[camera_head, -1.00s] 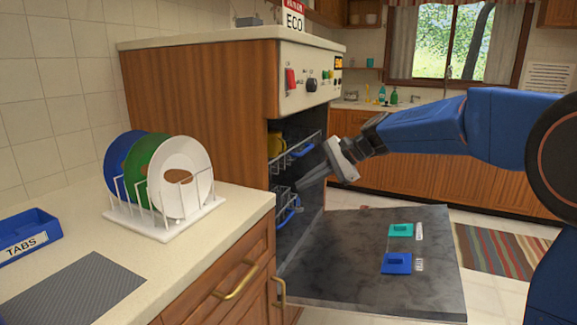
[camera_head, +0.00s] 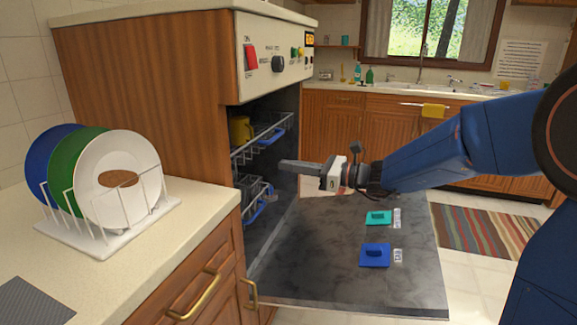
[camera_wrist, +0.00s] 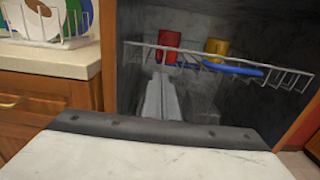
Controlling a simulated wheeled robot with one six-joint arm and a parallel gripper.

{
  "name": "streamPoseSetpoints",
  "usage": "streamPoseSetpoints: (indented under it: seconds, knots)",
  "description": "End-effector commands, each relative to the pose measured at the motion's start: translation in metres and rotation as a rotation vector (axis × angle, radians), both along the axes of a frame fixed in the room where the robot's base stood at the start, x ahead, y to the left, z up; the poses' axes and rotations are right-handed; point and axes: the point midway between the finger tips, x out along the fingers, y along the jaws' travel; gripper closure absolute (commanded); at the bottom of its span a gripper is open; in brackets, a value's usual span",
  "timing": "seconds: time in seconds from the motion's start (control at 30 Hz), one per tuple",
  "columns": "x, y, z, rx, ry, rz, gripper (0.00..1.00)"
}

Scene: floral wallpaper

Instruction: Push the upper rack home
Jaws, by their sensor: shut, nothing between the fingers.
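The upper rack (camera_head: 247,152) is a white wire basket with a blue handle (camera_head: 270,138), in the dishwasher opening. How far it stands out is hard to tell. In the wrist view the rack (camera_wrist: 292,80) spans the opening, holding a red cup (camera_wrist: 168,45) and a yellow mug (camera_wrist: 215,48); the yellow mug also shows in the head view (camera_head: 240,130). My gripper (camera_head: 284,163) is shut and empty, roughly level, its tips pointing at the opening just below the handle's height. In the wrist view its fingers (camera_wrist: 159,78) appear left of the blue handle (camera_wrist: 232,68). Contact is not clear.
The dishwasher door (camera_head: 330,270) lies open below my arm, with a teal piece (camera_head: 378,217) and a blue piece (camera_head: 375,255) on it. The lower rack (camera_head: 254,195) sits inside underneath. A plate stand (camera_head: 110,240) with plates is on the left counter.

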Motion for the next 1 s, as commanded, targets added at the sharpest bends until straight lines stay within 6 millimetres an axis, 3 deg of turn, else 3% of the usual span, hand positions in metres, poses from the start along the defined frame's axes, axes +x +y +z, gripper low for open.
streamPoseSetpoints:
  seconds: [0.4, 0.6, 1.0]
  knots:
    - [0.025, 0.070, 0.000, -0.001, 0.000, 0.003, 1.00]
    - [0.034, 0.095, 0.000, -0.001, -0.001, 0.003, 1.00]
    - [0.039, 0.107, 0.000, -0.001, -0.001, 0.001, 1.00]
